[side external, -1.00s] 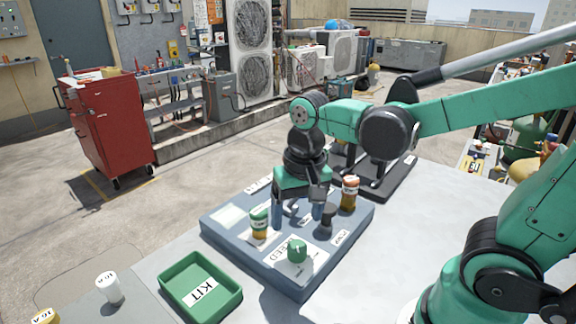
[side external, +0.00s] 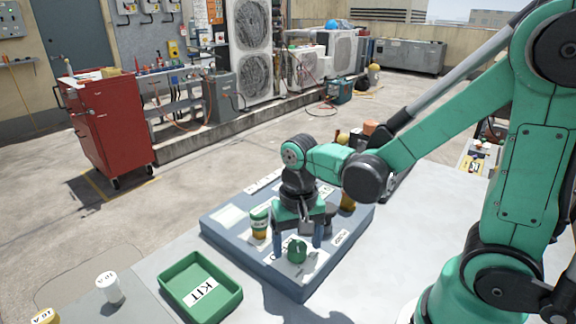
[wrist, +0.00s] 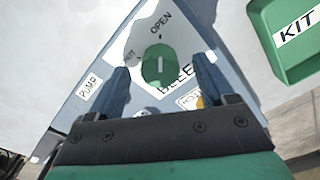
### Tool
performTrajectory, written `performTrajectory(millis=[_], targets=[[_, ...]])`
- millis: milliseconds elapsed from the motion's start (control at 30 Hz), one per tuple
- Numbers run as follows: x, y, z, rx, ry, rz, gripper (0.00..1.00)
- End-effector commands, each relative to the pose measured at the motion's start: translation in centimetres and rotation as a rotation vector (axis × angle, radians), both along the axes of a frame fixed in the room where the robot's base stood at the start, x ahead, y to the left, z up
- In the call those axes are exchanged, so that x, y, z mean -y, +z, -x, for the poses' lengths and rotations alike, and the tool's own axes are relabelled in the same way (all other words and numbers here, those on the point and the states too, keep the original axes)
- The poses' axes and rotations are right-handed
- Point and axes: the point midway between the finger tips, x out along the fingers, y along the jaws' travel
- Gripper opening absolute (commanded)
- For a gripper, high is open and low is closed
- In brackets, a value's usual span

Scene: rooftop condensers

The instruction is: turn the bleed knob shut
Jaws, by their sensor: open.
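The green bleed knob (side external: 297,251) stands on the blue-grey panel (side external: 222,232), near its front corner. A second word on the label is partly hidden. My gripper (side external: 297,243) is open and points down over the panel, its two blue fingers apart just behind the knob. In the wrist view the fingertips (wrist: 160,72) lie on either side of the knob's near edge; I cannot tell whether they touch it.
A green KIT tray (side external: 172,285) sits left of the panel. The table right of the panel is clear.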

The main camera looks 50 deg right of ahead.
Motion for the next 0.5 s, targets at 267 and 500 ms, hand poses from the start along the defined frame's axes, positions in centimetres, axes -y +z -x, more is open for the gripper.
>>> performTrajectory(millis=[267, 500], targets=[[0.01, 0.02, -0.01, 0.0, 0.0, 0.0, 0.24], [0.01, 0.03, -0.01, 0.0, 0.003, 0.0, 0.0]])
